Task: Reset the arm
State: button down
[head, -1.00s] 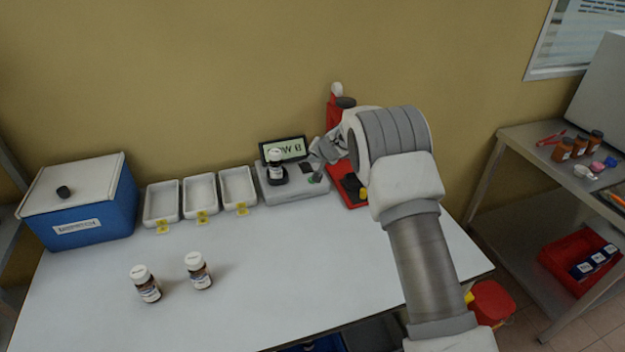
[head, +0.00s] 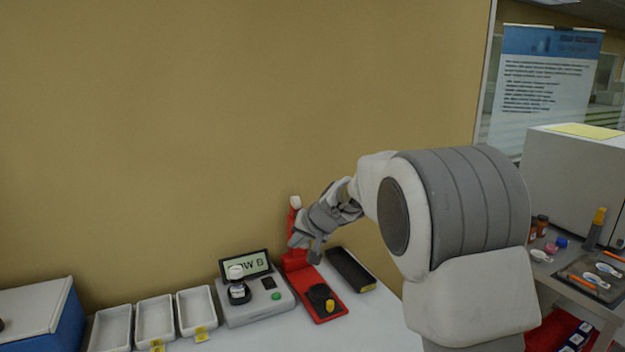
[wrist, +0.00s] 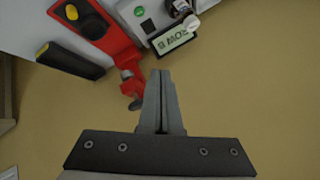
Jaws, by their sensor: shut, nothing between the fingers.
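My gripper (head: 302,246) is at the end of my raised arm, in front of the wall and close to the upright of a red device (head: 296,258). In the wrist view my gripper (wrist: 162,80) has its two fingers together with nothing between them. The red device (wrist: 112,40) lies just beyond and left of the fingertips there, and I cannot tell whether they touch it. An analyser (head: 255,305) with a screen reading "ROW B" stands to the left and holds a small white-capped bottle (head: 238,290).
White trays (head: 155,320) with yellow tags and a blue box (head: 50,320) stand at the left. A black bar-shaped object (head: 350,268) lies right of the red device. A side bench at the right carries bottles and small tools (head: 590,280).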

jog(key=s+d+r, duration=0.5)
jog(key=s+r, duration=0.1)
jog(key=s, duration=0.3)
jog(key=s+d+h, duration=0.1)
jog(key=s+d, duration=0.3)
jog(key=s, duration=0.6)
jog(key=s+d+n+g+h, duration=0.1)
jog(key=s+d, duration=0.3)
jog(key=s, duration=0.6)
jog(key=s+d+h, duration=0.3)
jog(key=s+d, duration=0.2)
jog(key=s, duration=0.6)
jog(key=shift+f+g, duration=0.2)
jog(key=shift+g, duration=0.1)
